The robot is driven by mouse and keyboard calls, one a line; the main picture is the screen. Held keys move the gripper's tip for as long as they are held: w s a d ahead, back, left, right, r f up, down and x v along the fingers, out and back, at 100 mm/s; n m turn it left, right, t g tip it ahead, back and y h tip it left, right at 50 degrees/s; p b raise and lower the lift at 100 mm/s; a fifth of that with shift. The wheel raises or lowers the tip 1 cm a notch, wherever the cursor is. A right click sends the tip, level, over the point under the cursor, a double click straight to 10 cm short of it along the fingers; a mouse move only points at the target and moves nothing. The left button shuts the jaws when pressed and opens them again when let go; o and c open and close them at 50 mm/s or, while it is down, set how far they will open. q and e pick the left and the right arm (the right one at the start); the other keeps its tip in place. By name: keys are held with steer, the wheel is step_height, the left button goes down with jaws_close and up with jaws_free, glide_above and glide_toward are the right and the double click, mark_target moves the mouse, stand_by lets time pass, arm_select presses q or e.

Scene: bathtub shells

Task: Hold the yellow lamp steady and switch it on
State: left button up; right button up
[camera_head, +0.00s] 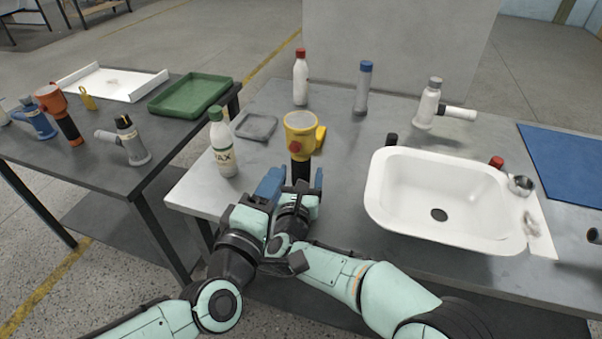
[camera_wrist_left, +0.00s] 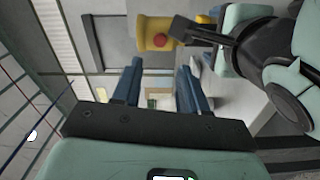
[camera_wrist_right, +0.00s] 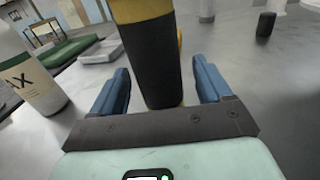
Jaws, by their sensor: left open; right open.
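The yellow lamp (camera_head: 303,125) stands on the grey table with its yellow head up, a red button (camera_head: 295,147) on its near side and a black handle (camera_head: 300,170) below. My right gripper (camera_head: 301,187) is open at the handle. In the right wrist view the handle (camera_wrist_right: 151,65) stands between the spread fingers, with no clear contact. My left gripper (camera_head: 272,178) is open and empty, left of and nearer than the lamp. The left wrist view shows the lamp head (camera_wrist_left: 152,28) and red button (camera_wrist_left: 158,40) beyond its fingers.
A white WAX bottle (camera_head: 224,150) and a grey tray (camera_head: 255,125) stand left of the lamp. A white sink (camera_head: 375,190) is at right. Behind are a red-capped bottle (camera_head: 300,80) and blue-capped bottle (camera_head: 363,90). My forearms nearly touch in front of the table.

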steer(key=shift+w, duration=0.55)
steer(key=c, duration=1.2)
arm_select(q)
jaws_close()
arm_select(e)
steer(key=shift+o, duration=0.2)
stand_by(0.3)
